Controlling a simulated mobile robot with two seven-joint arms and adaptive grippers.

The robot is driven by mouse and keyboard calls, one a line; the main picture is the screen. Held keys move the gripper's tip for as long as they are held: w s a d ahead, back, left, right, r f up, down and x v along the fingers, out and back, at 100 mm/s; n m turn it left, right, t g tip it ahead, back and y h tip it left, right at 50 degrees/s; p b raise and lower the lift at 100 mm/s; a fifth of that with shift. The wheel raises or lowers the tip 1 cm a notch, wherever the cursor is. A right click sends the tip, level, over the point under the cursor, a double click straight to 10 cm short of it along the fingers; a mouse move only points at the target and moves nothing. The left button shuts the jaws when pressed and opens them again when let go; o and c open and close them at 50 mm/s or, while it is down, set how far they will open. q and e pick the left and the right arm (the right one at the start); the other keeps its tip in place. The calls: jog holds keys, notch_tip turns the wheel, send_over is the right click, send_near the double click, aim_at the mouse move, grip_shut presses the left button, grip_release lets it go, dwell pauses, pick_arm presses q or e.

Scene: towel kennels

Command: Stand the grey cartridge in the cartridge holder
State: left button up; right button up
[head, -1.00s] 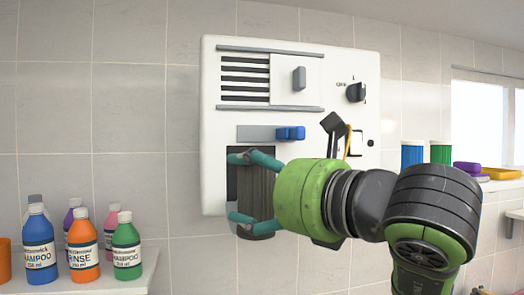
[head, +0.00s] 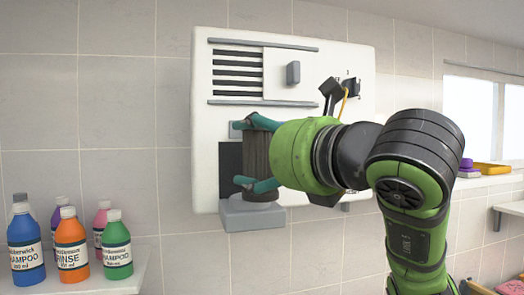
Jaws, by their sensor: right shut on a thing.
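The grey cartridge (head: 257,158) is a dark, ribbed cylinder, held upright in front of the white wall unit (head: 205,130). My right gripper (head: 243,153) is shut on it, with one teal finger near its top and one near its bottom. A dark recess (head: 230,165) in the unit shows to the left of the cartridge. A light grey block (head: 252,217), perhaps the cartridge holder, sticks out at the unit's lower edge, directly below the cartridge. The cartridge's lower end meets the block's top in the picture; I cannot tell whether they touch. My left gripper is not in view.
The unit has a slatted vent (head: 236,72), a grey sliding handle (head: 293,72) and a black knob (head: 351,88). Several bottles, including a green one (head: 117,248), stand on a shelf at lower left. A yellow tray (head: 490,168) lies on the sill at right.

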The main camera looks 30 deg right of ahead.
jog(key=shift+w+d+f+p, duration=0.15)
jog(key=shift+w+d, duration=0.15)
jog(key=shift+w, duration=0.85)
jog(key=shift+w+d+f+p, duration=0.15)
jog(key=shift+w+d, duration=0.15)
jog(key=shift+w, duration=0.8)
jog(key=shift+w+d+f+p, duration=0.15)
jog(key=shift+w+d, duration=0.15)
jog(key=shift+w, duration=0.85)
jog(key=shift+w+f, duration=0.15)
jog(key=shift+w, duration=0.05)
jog(key=shift+f+b, duration=0.8)
jog(key=shift+b, duration=0.2)
jog(key=o, duration=1.2)
jog(key=shift+o, duration=0.2)
jog(key=shift+s, duration=0.1)
